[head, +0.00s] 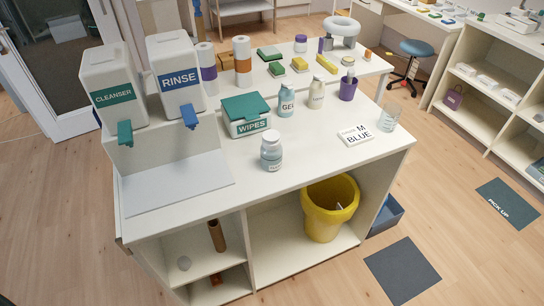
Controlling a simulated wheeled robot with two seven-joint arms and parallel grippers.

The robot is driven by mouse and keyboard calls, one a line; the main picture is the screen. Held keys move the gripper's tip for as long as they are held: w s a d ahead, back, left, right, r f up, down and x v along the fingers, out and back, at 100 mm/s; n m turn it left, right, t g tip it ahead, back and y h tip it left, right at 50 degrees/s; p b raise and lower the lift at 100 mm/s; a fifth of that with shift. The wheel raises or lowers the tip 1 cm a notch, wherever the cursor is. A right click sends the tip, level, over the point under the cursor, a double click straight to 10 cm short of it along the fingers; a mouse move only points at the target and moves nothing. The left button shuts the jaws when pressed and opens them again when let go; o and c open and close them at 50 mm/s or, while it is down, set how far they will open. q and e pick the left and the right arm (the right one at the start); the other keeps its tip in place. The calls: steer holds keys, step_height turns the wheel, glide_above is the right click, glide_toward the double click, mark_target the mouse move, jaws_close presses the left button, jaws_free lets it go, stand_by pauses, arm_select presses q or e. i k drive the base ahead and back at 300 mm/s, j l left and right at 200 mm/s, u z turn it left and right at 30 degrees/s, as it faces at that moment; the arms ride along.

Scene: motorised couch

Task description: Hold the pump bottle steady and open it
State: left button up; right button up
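Several bottles stand upright on the white counter (215,205), and I cannot tell which one is the pump bottle. A bottle marked GEL (286,100) stands near the middle, with a pale teal body and a whitish top. A cream bottle (317,93) stands just right of it. A rounder whitish bottle (271,152) with a white cap stands nearer the front edge; its label is too small to read. Nothing is touching these bottles. Neither of my grippers is in view.
The CLEANSER dispenser (109,84) and RINSE dispenser (177,70) stand at the left. A yellow bin (328,210) sits below. The front counter is mostly clear.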

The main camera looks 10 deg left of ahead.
mark_target(271, 161)
steer(key=j+u, duration=0.3)
steer(key=j, duration=2.4)
